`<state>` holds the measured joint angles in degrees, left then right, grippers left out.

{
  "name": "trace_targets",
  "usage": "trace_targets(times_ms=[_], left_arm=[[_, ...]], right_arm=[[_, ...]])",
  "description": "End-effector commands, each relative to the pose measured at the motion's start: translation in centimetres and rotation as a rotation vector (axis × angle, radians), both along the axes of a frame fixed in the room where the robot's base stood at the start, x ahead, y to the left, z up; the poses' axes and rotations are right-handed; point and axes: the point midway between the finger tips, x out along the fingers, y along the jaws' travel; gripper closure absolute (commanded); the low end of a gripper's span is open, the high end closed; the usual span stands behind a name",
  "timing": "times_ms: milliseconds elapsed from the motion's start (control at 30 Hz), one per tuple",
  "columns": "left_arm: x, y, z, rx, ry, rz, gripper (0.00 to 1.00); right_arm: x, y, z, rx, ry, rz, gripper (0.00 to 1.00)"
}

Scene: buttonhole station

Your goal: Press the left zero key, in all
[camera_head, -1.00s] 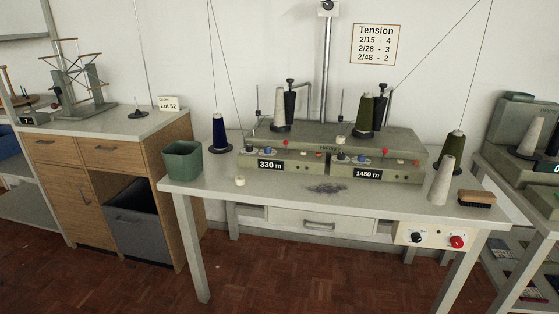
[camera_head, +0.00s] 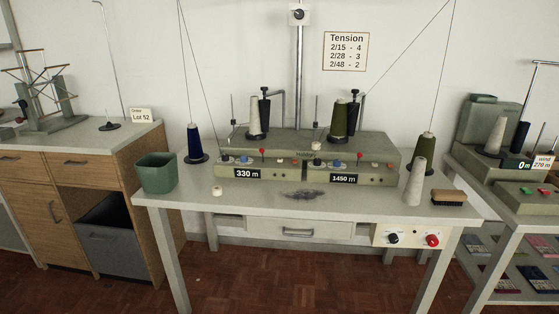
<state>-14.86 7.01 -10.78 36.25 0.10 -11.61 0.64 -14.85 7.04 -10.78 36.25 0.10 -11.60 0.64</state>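A grey-green two-unit winder (camera_head: 372,150) stands on the worktable. Its left unit has a counter reading 330 m (camera_head: 247,174), with a row of small controls above it. Among these are a blue knob (camera_head: 243,160), a red-topped lever (camera_head: 262,152) and small buttons (camera_head: 291,163) to their right. Their markings are too small to read, so I cannot tell which one is the left zero key. The right unit's counter reads 1450 m (camera_head: 344,179) and has similar controls. Neither of my grippers is in view.
A green bin (camera_head: 157,173), a navy cone (camera_head: 194,143), a pale cone (camera_head: 415,182) and a brush (camera_head: 449,197) stand around the winder. The worktable (camera_head: 250,205) is mostly clear in front, with a dark lint patch (camera_head: 304,194). Wooden cabinet left, another machine (camera_head: 486,128) right.

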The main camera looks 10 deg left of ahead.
Motion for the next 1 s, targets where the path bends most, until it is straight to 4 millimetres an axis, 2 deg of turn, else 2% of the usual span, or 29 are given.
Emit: trace_targets(times_ms=[67,367,1000], left_arm=[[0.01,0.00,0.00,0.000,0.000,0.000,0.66],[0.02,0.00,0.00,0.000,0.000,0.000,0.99],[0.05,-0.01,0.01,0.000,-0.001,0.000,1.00]], right_arm=[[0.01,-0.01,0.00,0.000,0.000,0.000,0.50],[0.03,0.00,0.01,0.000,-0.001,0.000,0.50],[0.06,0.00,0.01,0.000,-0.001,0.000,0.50]])
